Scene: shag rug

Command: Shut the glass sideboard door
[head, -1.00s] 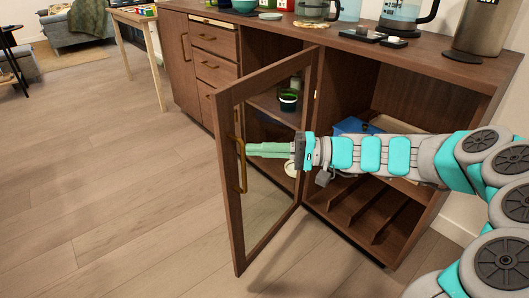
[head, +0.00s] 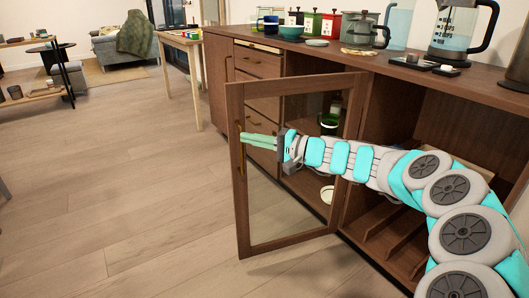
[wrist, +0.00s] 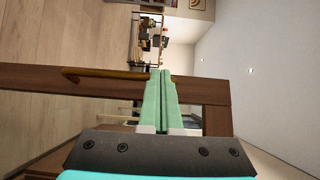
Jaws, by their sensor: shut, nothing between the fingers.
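The sideboard's glass door (head: 290,245) stands open, swung out on its right-hand hinge side. It has a dark wood frame around clear glass. Its brass handle (head: 239,165) is on the left upright of the frame. My gripper (head: 243,139) is shut and empty, with its green fingers in front of the left upright by the handle. I cannot tell whether they touch. In the wrist view the shut fingertips (wrist: 161,72) overlap the wood frame (wrist: 215,90), beside the end of the brass handle (wrist: 92,74).
The sideboard (head: 420,75) holds a kettle (head: 455,30), canisters and a teapot on top. Behind the door are shelves with a green mug (head: 328,122) and a white dish (head: 327,194). A small wooden table (head: 180,40) stands beyond. The floor left of the door is clear.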

